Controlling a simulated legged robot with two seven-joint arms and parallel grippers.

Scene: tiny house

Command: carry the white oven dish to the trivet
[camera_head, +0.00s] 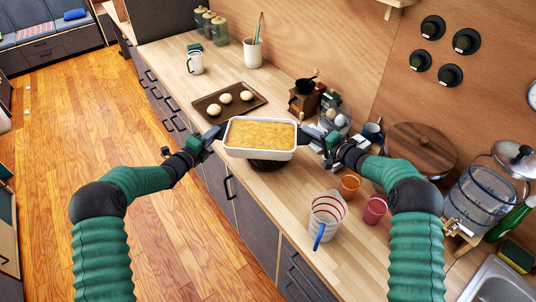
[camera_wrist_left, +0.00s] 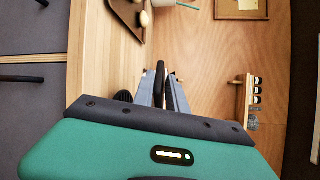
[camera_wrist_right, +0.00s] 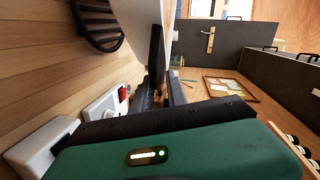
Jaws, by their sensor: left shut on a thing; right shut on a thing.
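The white oven dish (camera_head: 261,152), filled with something golden yellow, is held level between my two grippers. My left gripper (camera_head: 217,131) is shut on its left end and my right gripper (camera_head: 309,133) is shut on its right end. The dark round trivet (camera_head: 267,165) is on the counter under the dish and mostly hidden by it. In the right wrist view the ribbed trivet (camera_wrist_right: 96,22) shows below the dish's white side (camera_wrist_right: 135,22), with a gap between them.
A baking tray (camera_head: 206,110) with 3 buns lies behind left. A striped measuring jug (camera_head: 326,216) and coloured cups (camera_head: 350,185) stand at front right. Counter (camera_head: 262,203) left of the jug is clear.

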